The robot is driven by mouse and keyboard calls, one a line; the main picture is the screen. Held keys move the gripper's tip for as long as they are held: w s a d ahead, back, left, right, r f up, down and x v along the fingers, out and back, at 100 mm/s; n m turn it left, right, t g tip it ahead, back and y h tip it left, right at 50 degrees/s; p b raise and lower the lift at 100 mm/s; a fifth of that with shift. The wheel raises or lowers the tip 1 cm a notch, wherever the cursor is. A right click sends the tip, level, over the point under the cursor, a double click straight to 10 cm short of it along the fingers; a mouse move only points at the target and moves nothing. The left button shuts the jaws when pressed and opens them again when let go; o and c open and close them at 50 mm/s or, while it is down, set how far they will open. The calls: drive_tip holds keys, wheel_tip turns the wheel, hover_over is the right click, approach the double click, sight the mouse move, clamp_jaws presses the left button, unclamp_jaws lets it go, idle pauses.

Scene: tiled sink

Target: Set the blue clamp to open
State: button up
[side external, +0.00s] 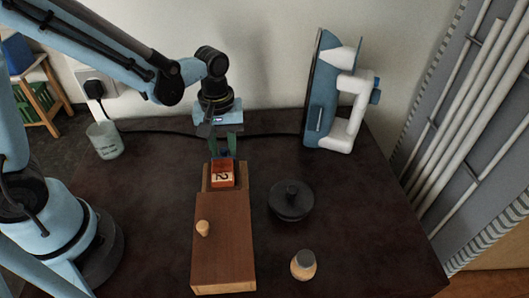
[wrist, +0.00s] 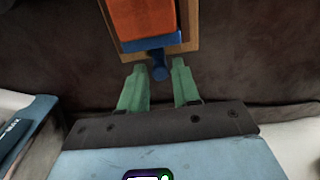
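The blue clamp (wrist: 150,43) is a flat blue piece with a short rounded handle, against the end of an orange-red block in the wrist view. A little of its blue shows in the side view (side external: 222,154), mostly hidden by my fingers. My gripper (wrist: 158,68) has two green fingers spread apart, with the handle in line with the gap between their tips. I cannot tell whether either finger touches it. In the side view my gripper (side external: 229,155) points down at the far end of the wooden box.
The orange-red block (side external: 222,174) marked with digits sits in the open end of the wooden box (side external: 222,245), which has a small knob. A dark round lidded pot (side external: 290,200), a small jar (side external: 303,265), a cup (side external: 104,140) and a blue-white appliance (side external: 325,95) stand around it.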

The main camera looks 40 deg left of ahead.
clamp_jaws()
drive_tip(key=shift+w, duration=0.1)
drive_tip(key=shift+w+a, duration=1)
drive_tip(key=shift+a, duration=0.05)
drive_tip(key=shift+o, duration=1.6)
unclamp_jaws()
drive_tip(key=shift+r, duration=0.1)
wheel_tip(320, 180, up, 12)
drive_tip(key=shift+s, duration=0.1)
